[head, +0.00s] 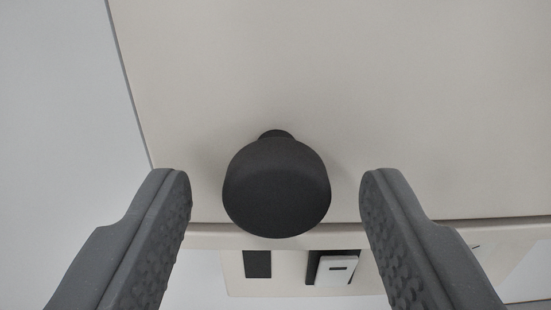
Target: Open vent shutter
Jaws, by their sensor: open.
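A round black knob (276,188) on a short stem stands out from a flat beige panel (400,90), which I take to be the shutter. The panel's lower edge shows just below the knob. My gripper (276,190) is open, with one dark grey finger to the left of the knob and one to the right. Clear gaps show on both sides, and neither finger appears to touch it. I cannot tell how far in depth the fingertips are from the knob.
Below the panel's edge is a beige strip (200,236) with a dark slot (257,264) and a white piece (335,270) in a dark recess. A plain pale grey surface (60,120) lies left of the panel.

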